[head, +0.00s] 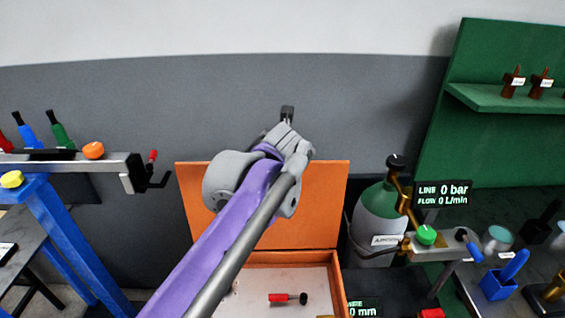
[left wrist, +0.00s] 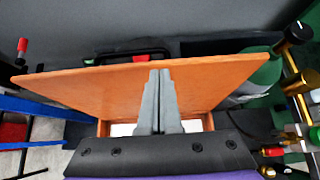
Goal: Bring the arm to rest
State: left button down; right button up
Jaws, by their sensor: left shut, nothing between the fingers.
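My left arm, purple and grey, reaches up from the bottom of the head view. My left gripper (head: 287,112) is raised in front of the grey wall, above the open orange lid of a case. In the left wrist view its two grey fingers (left wrist: 158,75) are together with nothing between them. The orange lid (left wrist: 215,80) lies behind the fingers in that view; I cannot tell how far away. My right gripper is in neither view.
The orange case (head: 290,257) holds a red-handled tool (head: 287,298). A green-topped gas cylinder (head: 380,205) with a brass regulator stands right of it. A blue-legged positioner (head: 75,235) stands left. A green shelf (head: 505,100) is at right. The space before the upper wall is clear.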

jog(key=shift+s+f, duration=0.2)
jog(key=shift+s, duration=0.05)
pick_arm(q)
jog(key=v, duration=0.8)
jog(key=s+a+f+n+g, duration=0.1)
jog(key=s+a+f+n, duration=0.4)
jog(key=a+f+n, duration=0.4)
jog(key=s+a+f+n+g, duration=0.2)
jog(key=s+a+f+n, duration=0.3)
jog(key=f+n, duration=0.4)
jog(key=s+a+f+n, duration=0.2)
jog(key=s+f+n, duration=0.3)
jog(key=n, duration=0.4)
jog(key=s+a+f+n+g, duration=0.1)
jog(key=s+a+f+n, duration=0.1)
jog(key=s+f+n, duration=0.4)
notch_tip(320, 180, down, 2)
jog(key=n, duration=0.3)
jog(key=shift+s+a+f, duration=0.2)
jog(key=shift+s+a, duration=0.1)
jog(key=shift+a, duration=0.1)
